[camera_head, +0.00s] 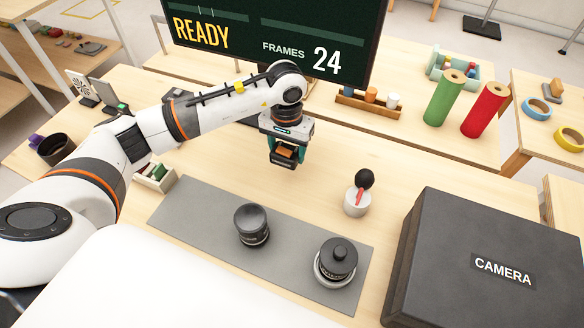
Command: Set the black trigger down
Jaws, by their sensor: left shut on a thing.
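My left gripper (285,160) comes in from the left and hangs over the wooden table, just below the dark display. Its fingers are shut on a small dark block with an orange edge, which I take to be the black trigger (283,154). The fingers partly hide it. It appears to be above the bare wood behind the grey mat, but its exact height is hard to tell. My right gripper is not in view.
The grey mat (190,212) holds two black lens-like cylinders (251,226) (337,260). A white round stand with a black ball (364,179) is right of the gripper. A large dark CAMERA case (440,240) fills the right. Bare wood lies between gripper and mat.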

